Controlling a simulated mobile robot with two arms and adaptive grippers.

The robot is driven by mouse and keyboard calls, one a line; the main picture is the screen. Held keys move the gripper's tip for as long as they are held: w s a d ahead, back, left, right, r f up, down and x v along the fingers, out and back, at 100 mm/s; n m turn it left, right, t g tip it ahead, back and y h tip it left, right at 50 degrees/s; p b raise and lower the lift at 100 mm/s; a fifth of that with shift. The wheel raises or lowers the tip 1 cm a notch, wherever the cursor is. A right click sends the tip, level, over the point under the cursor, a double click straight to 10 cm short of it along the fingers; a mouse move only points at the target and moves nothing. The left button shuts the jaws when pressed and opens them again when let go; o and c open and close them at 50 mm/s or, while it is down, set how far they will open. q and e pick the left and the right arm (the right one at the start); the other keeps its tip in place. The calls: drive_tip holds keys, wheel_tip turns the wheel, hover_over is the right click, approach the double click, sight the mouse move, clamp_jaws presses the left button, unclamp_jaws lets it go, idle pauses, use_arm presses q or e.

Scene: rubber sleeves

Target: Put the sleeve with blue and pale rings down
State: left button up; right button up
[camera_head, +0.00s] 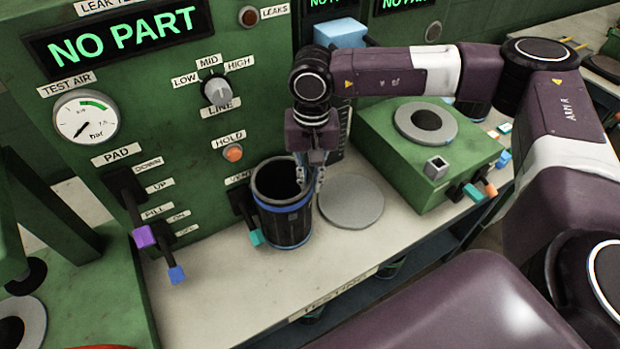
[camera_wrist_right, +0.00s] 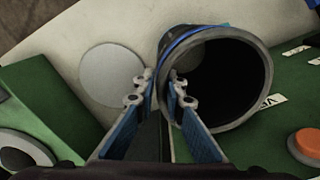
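The dark sleeve (camera_head: 285,222) stands upright on the pale bench close to the green panel. A blue ring shows below its top rim and another near its base; pale rings are hard to make out. In the right wrist view the sleeve (camera_wrist_right: 196,38) shows its open mouth. My right gripper (camera_head: 310,178) is at the sleeve's right rim, with one finger inside the mouth and one outside. In the right wrist view my gripper's (camera_wrist_right: 162,84) fingertips are apart, with space between them around the wall. My left gripper is not in view.
A round grey plate (camera_head: 351,202) lies on the bench right of the sleeve. A green block with a round fixture (camera_head: 426,123) stands beyond it. Teal (camera_head: 256,238), purple (camera_head: 144,236) and blue levers stick out from the panel. The bench (camera_head: 240,300) in front is clear.

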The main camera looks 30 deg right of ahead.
drive_tip(key=shift+o, duration=1.1)
